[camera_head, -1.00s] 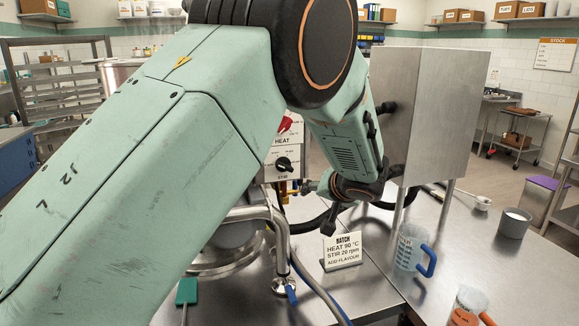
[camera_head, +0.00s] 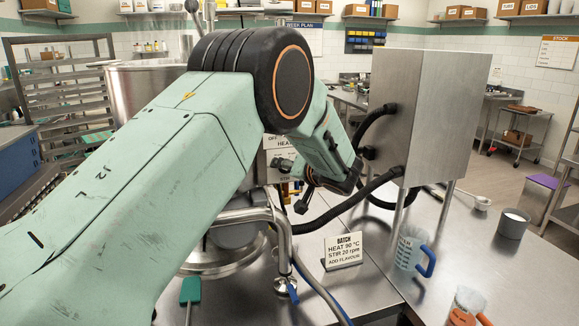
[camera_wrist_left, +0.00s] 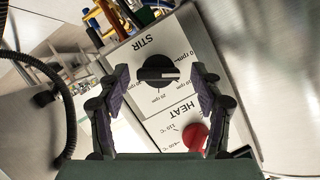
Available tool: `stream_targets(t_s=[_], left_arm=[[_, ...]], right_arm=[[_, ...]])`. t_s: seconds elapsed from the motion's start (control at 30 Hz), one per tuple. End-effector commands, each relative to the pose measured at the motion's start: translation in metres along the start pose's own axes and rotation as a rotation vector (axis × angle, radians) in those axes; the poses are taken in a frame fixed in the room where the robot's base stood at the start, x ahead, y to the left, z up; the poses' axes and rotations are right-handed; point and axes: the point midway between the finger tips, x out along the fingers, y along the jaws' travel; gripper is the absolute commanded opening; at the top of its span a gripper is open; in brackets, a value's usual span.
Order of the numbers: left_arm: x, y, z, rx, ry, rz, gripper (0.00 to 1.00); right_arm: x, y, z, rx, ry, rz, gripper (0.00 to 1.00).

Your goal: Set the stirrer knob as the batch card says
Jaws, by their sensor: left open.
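The batch card (camera_head: 343,250) stands on the steel table and reads HEAT 90 °C, STIR 20 rpm, ADD FLAVOUR. In the left wrist view the black stirrer knob (camera_wrist_left: 152,74) sits on a white panel (camera_wrist_left: 135,58) marked STIR, seen upside down. Its white mark points right in that view. A label that looks like 20 rpm is below the knob; other labels are hard to read. My left gripper (camera_wrist_left: 160,78) is open, one finger on each side of the knob, with visible gaps. In the head view my left arm mostly hides the knob. My right gripper is out of view.
A red heat knob (camera_wrist_left: 195,136) is close to one left finger in the wrist view. A steel box (camera_head: 425,120) with black hoses stands right of my arm. A blue-handled jug (camera_head: 410,252) and a grey cup (camera_head: 513,223) stand on the table.

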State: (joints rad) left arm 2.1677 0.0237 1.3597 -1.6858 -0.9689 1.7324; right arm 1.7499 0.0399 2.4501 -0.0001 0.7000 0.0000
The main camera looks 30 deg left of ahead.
Motion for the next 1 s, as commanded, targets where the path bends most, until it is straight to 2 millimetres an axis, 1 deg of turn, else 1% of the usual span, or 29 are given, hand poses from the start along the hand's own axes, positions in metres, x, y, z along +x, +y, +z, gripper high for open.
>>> stream_targets(t_s=[0.1, 0.3, 0.9, 0.93, 1.0], left_arm=[[0.0036, 0.0001, 0.0006, 0.001, 0.0, 0.0, 0.66], [0.0035, 0.0003, 0.0009, 0.001, 0.0, 0.0, 0.66], [0.0032, 0.0001, 0.0006, 0.001, 0.0, 0.0, 0.15], [0.0031, 0.0001, 0.0006, 0.0, 0.0, 0.0, 0.13], [0.0031, 0.0002, 0.0005, 0.001, 0.0, 0.0, 0.12]], right_arm=[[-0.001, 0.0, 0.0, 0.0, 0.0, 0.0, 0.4], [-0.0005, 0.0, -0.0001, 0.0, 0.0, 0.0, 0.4], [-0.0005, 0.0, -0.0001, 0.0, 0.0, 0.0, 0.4], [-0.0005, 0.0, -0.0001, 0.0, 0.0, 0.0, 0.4], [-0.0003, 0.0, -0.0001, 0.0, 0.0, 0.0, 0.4]])
